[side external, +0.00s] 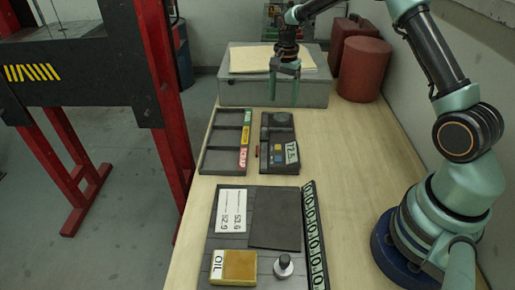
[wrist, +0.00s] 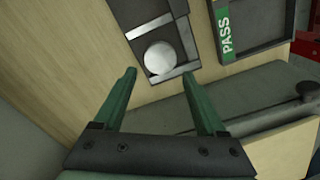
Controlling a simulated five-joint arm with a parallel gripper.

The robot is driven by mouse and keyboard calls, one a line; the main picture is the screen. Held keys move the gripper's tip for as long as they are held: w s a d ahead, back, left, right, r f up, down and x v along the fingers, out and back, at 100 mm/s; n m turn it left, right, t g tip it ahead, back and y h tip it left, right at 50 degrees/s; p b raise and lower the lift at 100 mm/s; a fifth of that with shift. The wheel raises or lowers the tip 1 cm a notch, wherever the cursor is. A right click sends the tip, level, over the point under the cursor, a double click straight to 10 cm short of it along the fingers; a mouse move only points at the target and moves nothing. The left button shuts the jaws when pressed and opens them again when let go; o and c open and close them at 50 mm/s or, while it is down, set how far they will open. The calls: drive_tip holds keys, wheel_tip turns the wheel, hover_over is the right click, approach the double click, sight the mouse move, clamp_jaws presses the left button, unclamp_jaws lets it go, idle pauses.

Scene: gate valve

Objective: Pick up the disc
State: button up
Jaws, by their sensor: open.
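A round, pale silver disc (wrist: 159,58) lies in a recess at one end of a dark holder (wrist: 178,25) in the wrist view. The dark holder (side external: 263,150) also shows in the side external view, with a round shape at its far end and a numbered label. My gripper (side external: 284,102) points down above the table just beyond the holder's far end. In the wrist view my gripper (wrist: 158,73) has its two green fingers wide apart, with nothing between them. The disc appears just past the fingertips, between their lines, and apart from them.
A tray (side external: 203,150) with three labelled compartments stands left of the holder. A grey box (side external: 300,95) stands behind my gripper, with a red canister (side external: 363,70) to its right. A dark mat (side external: 275,220), an oil pad (side external: 233,267) and a knob (side external: 284,266) are in front.

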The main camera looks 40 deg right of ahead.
sight(281, 116)
drive_tip(key=shift+a+f, duration=0.15)
drive_tip(key=shift+f, duration=3)
clamp_jaws()
